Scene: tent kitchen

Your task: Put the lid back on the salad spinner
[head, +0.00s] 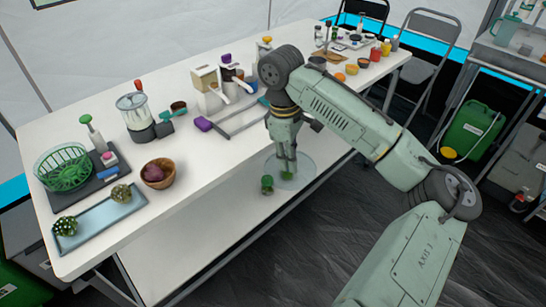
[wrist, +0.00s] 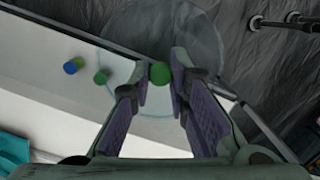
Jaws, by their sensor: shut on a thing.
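The salad spinner (head: 62,167), a clear bowl with a green slatted basket, stands uncovered at the left end of the table in the head view. Its lid (head: 307,173) is a clear round disc with a green knob, near the table's front edge. My gripper (head: 286,172) is shut on the knob from above. In the wrist view, the green knob (wrist: 160,73) sits between the fingertips (wrist: 161,82). There the clear disc (wrist: 195,35) spreads around the knob and overlaps the table edge. I cannot tell how high the lid is above the table.
Two small capped containers, one green (head: 267,184), stand left of the lid. The white tabletop (head: 215,175) is clear between bowl and lid.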

